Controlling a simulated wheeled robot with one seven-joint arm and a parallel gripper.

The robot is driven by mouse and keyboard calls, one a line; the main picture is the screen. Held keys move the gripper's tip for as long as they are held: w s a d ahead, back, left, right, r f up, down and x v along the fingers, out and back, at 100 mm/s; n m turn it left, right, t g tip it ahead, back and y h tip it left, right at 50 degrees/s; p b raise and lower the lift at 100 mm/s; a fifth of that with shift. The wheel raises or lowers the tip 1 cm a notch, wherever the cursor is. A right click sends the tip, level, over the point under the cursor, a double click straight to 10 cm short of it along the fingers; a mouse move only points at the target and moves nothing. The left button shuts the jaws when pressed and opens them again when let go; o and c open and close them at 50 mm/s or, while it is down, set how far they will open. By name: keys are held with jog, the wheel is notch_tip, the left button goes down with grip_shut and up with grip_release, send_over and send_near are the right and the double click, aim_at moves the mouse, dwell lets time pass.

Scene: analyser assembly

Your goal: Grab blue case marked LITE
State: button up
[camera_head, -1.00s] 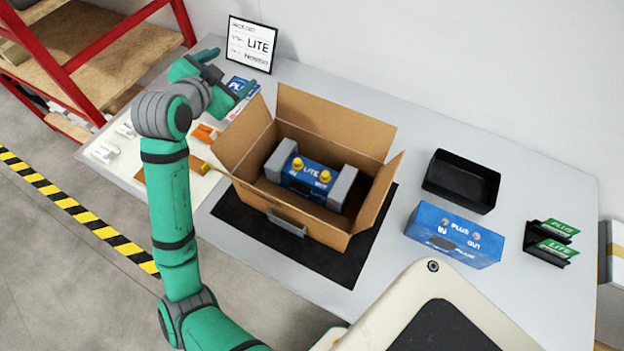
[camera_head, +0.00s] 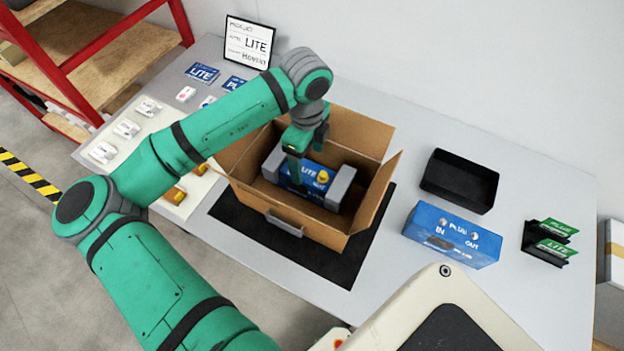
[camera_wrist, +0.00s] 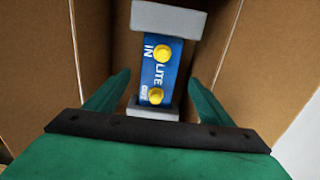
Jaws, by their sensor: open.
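The blue case marked LITE (camera_head: 318,179) sits inside the open cardboard box (camera_head: 362,140), between two grey end pieces. In the wrist view the blue case (camera_wrist: 152,76) shows IN, LITE and OUT lettering and two yellow caps. My gripper (camera_head: 302,165) is over the box, above the left part of the case, and hides one of the yellow caps in the head view. In the wrist view my gripper (camera_wrist: 155,88) is open, with its green fingers on either side of the case's near end. Nothing is held. Whether the fingers touch the case cannot be told.
The box stands on a black mat (camera_head: 345,265) with its flaps spread open. A blue PLUS case (camera_head: 452,236), a black tray (camera_head: 460,180) and green PLUS and LITE cards (camera_head: 552,240) lie to the right. A framed LITE sign (camera_head: 249,43) stands behind.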

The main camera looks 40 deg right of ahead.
aim_at(309, 181)
jog(key=f, duration=1)
jog(key=shift+s+f, duration=0.2)
jog(key=shift+f, duration=0.15)
jog(key=shift+r, duration=0.1)
jog(key=c, duration=1.9)
